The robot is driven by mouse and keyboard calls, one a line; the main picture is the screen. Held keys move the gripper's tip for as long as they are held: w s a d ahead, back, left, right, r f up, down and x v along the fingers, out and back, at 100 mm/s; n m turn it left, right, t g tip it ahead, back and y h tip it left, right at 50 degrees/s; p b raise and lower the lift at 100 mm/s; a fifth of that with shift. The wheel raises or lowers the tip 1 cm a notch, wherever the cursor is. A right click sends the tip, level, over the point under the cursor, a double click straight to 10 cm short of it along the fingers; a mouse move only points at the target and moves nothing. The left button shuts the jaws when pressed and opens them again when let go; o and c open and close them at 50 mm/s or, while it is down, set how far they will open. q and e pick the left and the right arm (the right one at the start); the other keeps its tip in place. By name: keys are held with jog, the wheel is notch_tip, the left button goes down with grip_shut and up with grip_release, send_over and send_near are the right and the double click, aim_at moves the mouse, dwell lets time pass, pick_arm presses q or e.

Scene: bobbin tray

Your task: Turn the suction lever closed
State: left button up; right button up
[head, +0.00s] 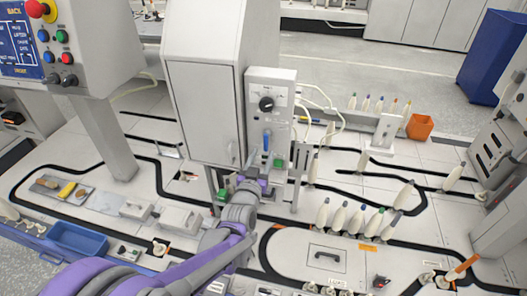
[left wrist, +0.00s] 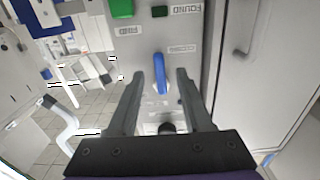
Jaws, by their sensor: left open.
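The suction lever (head: 266,140) is a blue handle on the front of the grey control box on the cabinet. It stands upright in the head view. In the left wrist view, which shows the box's lettering upside down, the blue lever (left wrist: 160,75) is in the middle. My left gripper (head: 257,161) is just in front of the lower part of the box. In the left wrist view my left gripper (left wrist: 160,88) is open, with one finger on each side of the lever and a gap on both sides. My right gripper is not in view.
A black knob (head: 266,104) sits above the lever and a green button (head: 279,163) below it. The grey cabinet (head: 205,110) stands directly left of the box. White hoses (head: 325,108) hang at its right. Several bobbins (head: 340,218) stand on the track table at right.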

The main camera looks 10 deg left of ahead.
pick_arm(q)
jog(key=s, duration=0.8)
jog(key=shift+p, duration=0.3)
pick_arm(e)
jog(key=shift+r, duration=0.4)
pick_arm(q)
jog(key=s+a+f+g, duration=0.1)
jog(key=s+f+g, duration=0.3)
jog(key=s, duration=0.6)
jog(key=s+f+g, duration=0.3)
jog(key=s+g, duration=0.2)
jog(key=s, duration=0.4)
jog(key=s+a+f+g, duration=0.1)
jog(key=s+f+g, duration=0.3)
jog(key=s, duration=0.6)
notch_tip(320, 180, up, 19)
jog(key=w+p, duration=0.2)
jog(key=p, duration=1.4)
jog(key=shift+w+p, duration=0.3)
jog(key=shift+p, duration=0.05)
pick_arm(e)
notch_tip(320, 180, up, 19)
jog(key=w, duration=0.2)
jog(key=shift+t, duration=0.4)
pick_arm(q)
jog(key=shift+s, duration=0.15)
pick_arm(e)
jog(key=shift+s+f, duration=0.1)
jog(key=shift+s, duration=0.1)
